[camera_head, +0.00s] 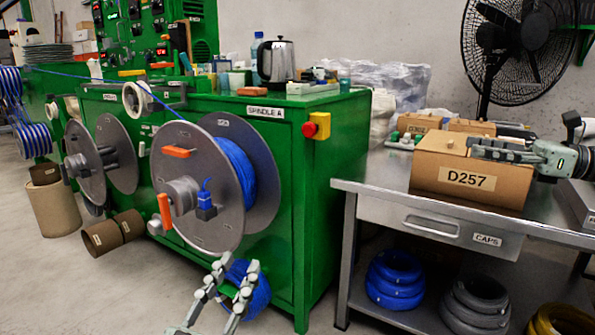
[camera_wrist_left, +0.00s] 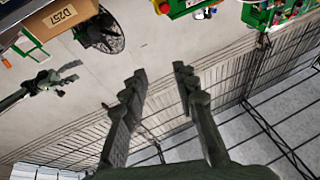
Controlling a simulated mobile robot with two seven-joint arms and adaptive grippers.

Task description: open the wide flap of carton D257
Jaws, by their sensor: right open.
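Carton D257 (camera_head: 455,195) is a brown cardboard box with a label on its front, standing on the steel table at the right. Its top looks closed, partly hidden by my right gripper. It also shows at the upper left of the left wrist view (camera_wrist_left: 78,10). My right gripper (camera_head: 474,148) reaches in from the right, open, with its fingers over the carton's top; I cannot tell whether they touch it. My left gripper (camera_head: 232,266) is open and empty at the bottom, in front of the spool and far from the carton. Its spread fingers fill the middle of the left wrist view (camera_wrist_left: 160,75).
A green machine (camera_head: 330,180) with a blue-cable spool (camera_head: 205,215) stands left of the steel table (camera_head: 380,187). Another carton (camera_head: 418,122) sits behind D257. A black fan (camera_head: 515,45) stands behind. Cable coils (camera_head: 395,280) lie on the lower shelf.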

